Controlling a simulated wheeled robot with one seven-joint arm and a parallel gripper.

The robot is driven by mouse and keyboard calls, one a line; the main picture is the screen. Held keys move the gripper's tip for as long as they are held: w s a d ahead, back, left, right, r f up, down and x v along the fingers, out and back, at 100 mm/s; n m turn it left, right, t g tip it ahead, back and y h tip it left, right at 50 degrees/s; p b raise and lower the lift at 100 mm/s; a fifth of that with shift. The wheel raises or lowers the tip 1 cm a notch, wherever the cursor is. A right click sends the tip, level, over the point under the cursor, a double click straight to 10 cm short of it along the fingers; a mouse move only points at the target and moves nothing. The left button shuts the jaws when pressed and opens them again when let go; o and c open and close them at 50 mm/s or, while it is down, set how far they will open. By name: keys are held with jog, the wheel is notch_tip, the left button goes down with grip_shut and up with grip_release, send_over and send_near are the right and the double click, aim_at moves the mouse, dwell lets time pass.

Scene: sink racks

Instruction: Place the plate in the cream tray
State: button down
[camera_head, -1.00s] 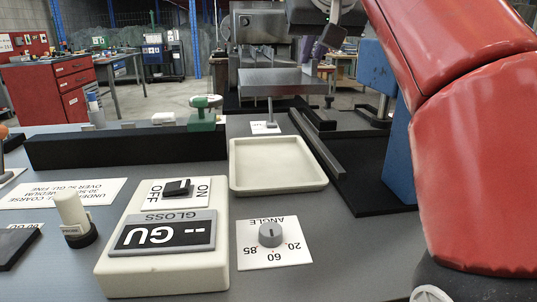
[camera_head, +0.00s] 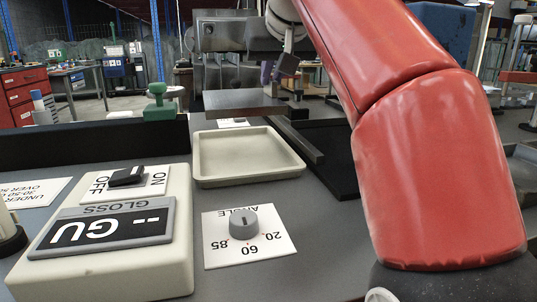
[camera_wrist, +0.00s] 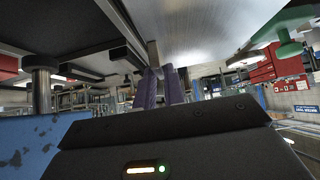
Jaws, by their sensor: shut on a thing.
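The plate (camera_head: 243,102) is a flat grey metal sheet. My gripper (camera_head: 267,74) is shut on it at the plate's far side, with purple fingers partly hidden behind it. The plate is roughly level and appears beyond the tray's far rim. The cream tray (camera_head: 246,152) is shallow, square and empty, on the grey bench. In the wrist view, the purple fingers of my gripper (camera_wrist: 162,86) meet the plate's bright silver face (camera_wrist: 205,28), which fills the top middle. The tray cannot be made out there. The exact height of the plate above the bench is hard to judge.
A cream gloss meter (camera_head: 105,270) and an angle dial (camera_head: 243,222) stand in front of the tray. A long black block (camera_head: 90,142) and a green fixture (camera_head: 158,105) lie to its left. A dark rail (camera_head: 296,138) runs along its right.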

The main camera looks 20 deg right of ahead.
notch_tip(320, 180, down, 11)
jog(key=b, duration=0.4)
jog(key=shift+f, duration=0.1)
jog(key=shift+f, duration=0.15)
jog(key=c, duration=1.5)
grip_release()
